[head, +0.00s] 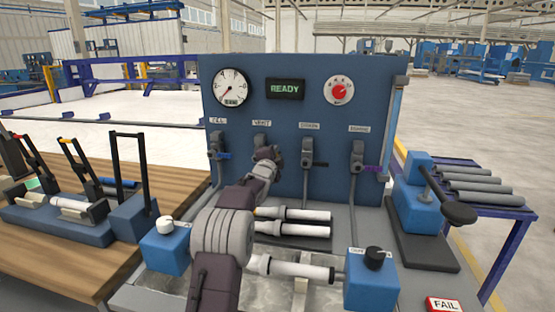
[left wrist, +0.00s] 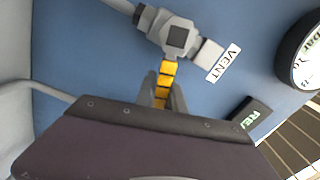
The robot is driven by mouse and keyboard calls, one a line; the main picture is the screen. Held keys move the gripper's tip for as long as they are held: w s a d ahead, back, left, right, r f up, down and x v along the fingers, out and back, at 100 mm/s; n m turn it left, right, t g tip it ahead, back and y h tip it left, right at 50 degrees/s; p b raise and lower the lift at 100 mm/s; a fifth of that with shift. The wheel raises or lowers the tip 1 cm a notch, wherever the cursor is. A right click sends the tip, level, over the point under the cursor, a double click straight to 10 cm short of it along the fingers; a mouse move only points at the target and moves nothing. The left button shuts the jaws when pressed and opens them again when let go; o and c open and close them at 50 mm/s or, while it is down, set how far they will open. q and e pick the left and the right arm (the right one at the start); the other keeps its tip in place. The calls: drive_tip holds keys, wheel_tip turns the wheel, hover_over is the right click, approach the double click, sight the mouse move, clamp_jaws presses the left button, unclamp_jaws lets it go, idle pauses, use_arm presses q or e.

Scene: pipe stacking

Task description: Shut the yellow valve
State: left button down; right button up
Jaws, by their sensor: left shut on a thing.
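The yellow valve handle (left wrist: 168,69) shows in the left wrist view, with its grey valve body (left wrist: 178,38) beside the VENT label (left wrist: 222,62). The handle stands out from the body nearly crosswise to its pipe (left wrist: 119,5). My left gripper (left wrist: 164,92) is shut on the outer part of the handle, with a finger on each side. In the head view my left gripper (head: 268,153) is at the panel just below the VENT label (head: 262,123), and it hides the yellow handle there. My right gripper is not in view.
On the blue panel (head: 290,100), a blue-handled valve (head: 216,148) is left of my gripper. A black-handled valve (head: 308,152) and a purple-handled valve (head: 358,155) are to the right. White-ended pipes (head: 305,230) lie below, near my forearm. A black-knobbed blue block (head: 371,280) stands front right.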

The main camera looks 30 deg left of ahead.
use_arm(q)
drive_tip(key=m+b, duration=0.1)
drive_tip(key=f+m+b, duration=0.1)
drive_tip(key=m+b, duration=0.1)
drive_tip(key=shift+f, duration=0.1)
idle(0.7)
drive_tip(key=c, duration=1.4)
unclamp_jaws()
drive_tip(key=shift+w+a, duration=0.1)
drive_tip(key=shift+a, duration=0.05)
drive_tip(key=shift+c, duration=0.2)
drive_tip(key=shift+f, duration=0.25)
